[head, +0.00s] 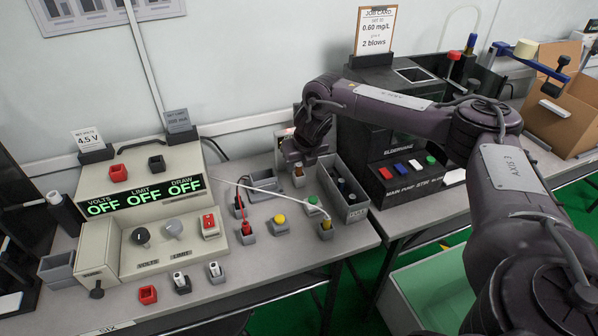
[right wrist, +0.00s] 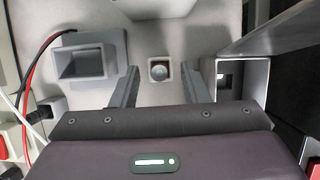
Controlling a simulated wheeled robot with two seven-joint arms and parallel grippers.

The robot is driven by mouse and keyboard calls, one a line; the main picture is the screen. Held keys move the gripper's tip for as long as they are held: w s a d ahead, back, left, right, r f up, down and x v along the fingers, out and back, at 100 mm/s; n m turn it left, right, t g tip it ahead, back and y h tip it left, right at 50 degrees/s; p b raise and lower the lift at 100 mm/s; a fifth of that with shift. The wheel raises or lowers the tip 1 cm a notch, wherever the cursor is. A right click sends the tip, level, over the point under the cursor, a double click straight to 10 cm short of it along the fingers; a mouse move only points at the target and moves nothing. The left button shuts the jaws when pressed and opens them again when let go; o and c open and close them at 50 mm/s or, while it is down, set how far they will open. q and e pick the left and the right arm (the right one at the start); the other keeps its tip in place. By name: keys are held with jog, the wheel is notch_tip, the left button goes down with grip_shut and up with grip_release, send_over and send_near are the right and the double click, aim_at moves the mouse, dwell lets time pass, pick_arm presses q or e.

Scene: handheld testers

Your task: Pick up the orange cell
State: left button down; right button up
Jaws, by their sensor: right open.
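My right gripper (head: 302,158) is at the back of the left bench, pointing down. In the right wrist view its two fingers (right wrist: 163,90) are apart with nothing between them at the tips. A small cell (head: 298,171) with a brownish-orange side stands upright in a holder just below the gripper. In the right wrist view a round grey metal top (right wrist: 159,71) shows in a small square pale holder, between the fingers and a little beyond them. Its side colour is hidden there. My left gripper is not in view.
A grey open box (right wrist: 90,62) stands left of the fingers. The power supply (head: 150,215) is left, with red and white leads (head: 243,205) near the gripper. A black device (head: 400,170) stands right.

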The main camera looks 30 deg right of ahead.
jog(key=shift+w+f, duration=0.1)
jog(key=shift+f, duration=0.2)
grip_shut()
jog(key=shift+r, duration=0.1)
